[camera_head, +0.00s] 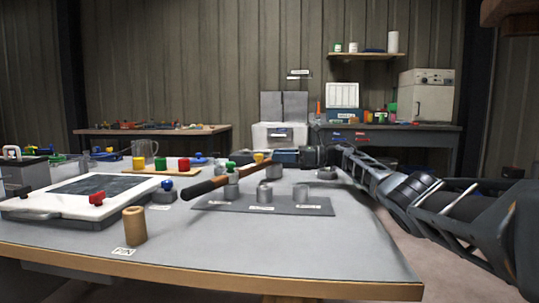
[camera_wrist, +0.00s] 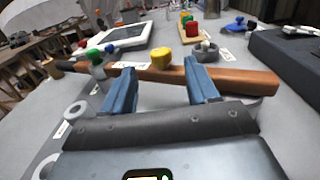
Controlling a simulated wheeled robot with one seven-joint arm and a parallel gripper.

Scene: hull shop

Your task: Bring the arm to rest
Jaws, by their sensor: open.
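My gripper (camera_wrist: 160,66) is open, with two blue fingers apart in the wrist view. In the head view my arm reaches in from the right and my gripper (camera_head: 306,156) is above the far side of the table. A long wooden tool (camera_wrist: 228,80) lies across the wrist view just beyond the fingers; I cannot tell whether they touch it. In the head view the wooden tool (camera_head: 235,177), with a dark handle end, slants over the grey mat (camera_head: 290,210). Nothing is visibly gripped.
The table (camera_head: 330,245) holds metal cylinders (camera_head: 265,194) on the mat, a wooden cylinder (camera_head: 134,226), a white-framed panel (camera_head: 80,187) and a board with coloured knobs (camera_head: 155,170). A bench (camera_head: 395,128) stands behind. The table's front right is clear.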

